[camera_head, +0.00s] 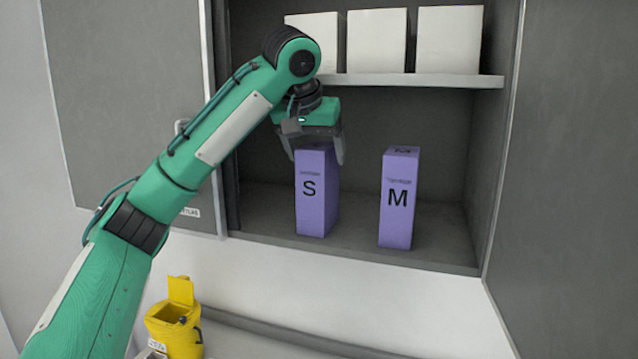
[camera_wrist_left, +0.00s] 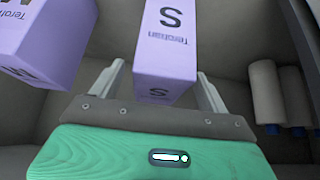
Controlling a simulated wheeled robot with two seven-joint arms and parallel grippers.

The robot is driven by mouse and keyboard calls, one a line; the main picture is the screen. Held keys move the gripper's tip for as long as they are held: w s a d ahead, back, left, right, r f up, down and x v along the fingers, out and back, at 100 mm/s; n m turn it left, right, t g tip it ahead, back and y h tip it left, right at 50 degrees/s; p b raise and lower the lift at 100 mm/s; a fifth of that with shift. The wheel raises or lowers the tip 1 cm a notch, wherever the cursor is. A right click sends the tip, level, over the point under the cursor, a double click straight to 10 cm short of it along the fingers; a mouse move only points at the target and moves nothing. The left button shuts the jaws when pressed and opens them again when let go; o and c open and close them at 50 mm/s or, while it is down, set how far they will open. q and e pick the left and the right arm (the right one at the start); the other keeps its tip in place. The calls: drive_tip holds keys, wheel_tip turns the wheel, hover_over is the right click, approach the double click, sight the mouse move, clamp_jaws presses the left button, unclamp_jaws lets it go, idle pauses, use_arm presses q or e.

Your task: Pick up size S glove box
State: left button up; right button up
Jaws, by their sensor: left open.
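The purple size S glove box (camera_head: 313,205) stands upright on the lower cabinet shelf in the head view. My left gripper (camera_head: 318,150) is at the top of this box, pointing down, with its fingers apart. In the left wrist view, the S box (camera_wrist_left: 166,50) lies between the two open fingers (camera_wrist_left: 160,88), with a gap visible at the right finger. Whether either finger touches the box is not clear. The purple M box (camera_head: 398,200) stands to the right of the S box, and it also shows in the left wrist view (camera_wrist_left: 42,40). My right gripper is not visible.
An upper shelf (camera_head: 430,80) with three white boxes (camera_head: 376,40) is above the gripper. The cabinet's right wall (camera_head: 497,150) bounds the space. Whitish cylinders (camera_wrist_left: 267,90) show in the wrist view. A yellow bin (camera_head: 175,325) stands below. Shelf room is free between the boxes.

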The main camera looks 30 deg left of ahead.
use_arm(q)
drive_tip(key=shift+p+x, duration=0.35)
drive_tip(key=shift+x, duration=0.7)
drive_tip(key=c, duration=1.6)
